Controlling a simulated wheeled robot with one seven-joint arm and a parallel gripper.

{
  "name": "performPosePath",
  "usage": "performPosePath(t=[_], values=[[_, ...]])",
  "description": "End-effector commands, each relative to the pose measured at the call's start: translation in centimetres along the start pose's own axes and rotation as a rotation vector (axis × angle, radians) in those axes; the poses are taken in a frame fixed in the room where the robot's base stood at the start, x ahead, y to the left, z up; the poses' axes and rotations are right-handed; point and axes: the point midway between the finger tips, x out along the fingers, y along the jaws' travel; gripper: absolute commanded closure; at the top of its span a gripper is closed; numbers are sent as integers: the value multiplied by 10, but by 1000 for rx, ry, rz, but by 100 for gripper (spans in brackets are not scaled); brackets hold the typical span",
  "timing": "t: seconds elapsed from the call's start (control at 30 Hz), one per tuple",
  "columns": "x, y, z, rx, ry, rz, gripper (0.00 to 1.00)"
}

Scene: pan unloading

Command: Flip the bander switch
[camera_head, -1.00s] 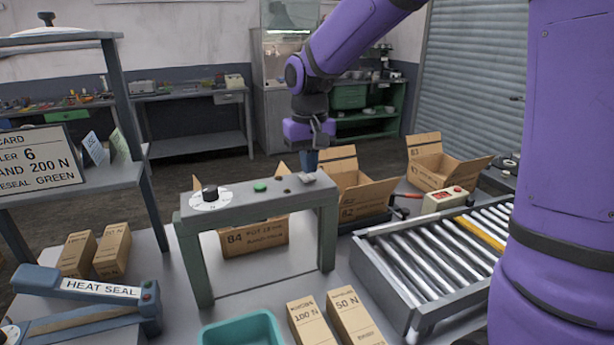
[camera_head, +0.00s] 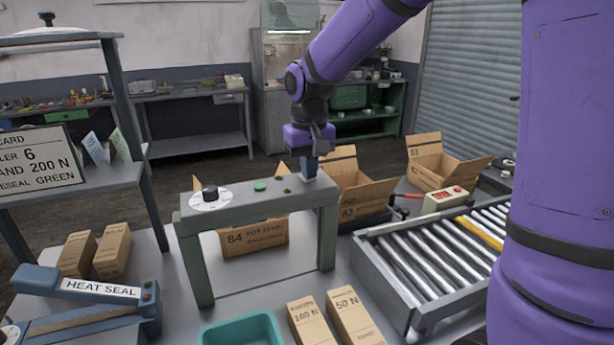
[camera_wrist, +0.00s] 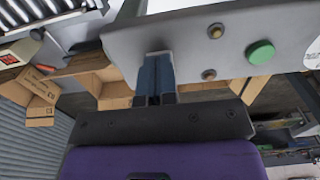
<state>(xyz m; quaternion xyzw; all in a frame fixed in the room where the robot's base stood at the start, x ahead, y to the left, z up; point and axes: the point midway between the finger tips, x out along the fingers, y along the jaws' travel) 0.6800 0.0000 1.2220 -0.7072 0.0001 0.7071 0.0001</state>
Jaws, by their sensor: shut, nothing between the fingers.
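The bander is a grey arch (camera_head: 240,203) standing on the table. On its top bar are a black dial on a white disc (camera_head: 210,195), a green button (camera_head: 260,187) and a small brass knob (camera_head: 286,190). The wrist view shows the green button (camera_wrist: 261,52) and two brass knobs (camera_wrist: 209,74) on the bar. My gripper (camera_head: 309,170) is shut and points down at the right end of the bar. In the wrist view its blue fingers (camera_wrist: 155,80) are together at the bar's surface. They hide that spot, so I cannot tell whether they touch a switch.
Open cardboard boxes (camera_head: 362,195) stand behind and right of the arch. A roller conveyor (camera_head: 430,260) is at the right. A heat sealer (camera_head: 85,300), small boxes (camera_head: 312,322) and a teal tray (camera_head: 240,330) are in front. A shelf is at the left.

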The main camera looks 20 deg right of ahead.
Motion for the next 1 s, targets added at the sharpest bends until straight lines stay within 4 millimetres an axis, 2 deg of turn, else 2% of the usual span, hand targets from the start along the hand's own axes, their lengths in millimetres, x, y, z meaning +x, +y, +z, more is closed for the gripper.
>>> performPosePath(t=[0.57, 1.0], values=[[5, 0, 0, 0, -1, 0, 100], [-24, 0, 0, 0, 1, 0, 100]])
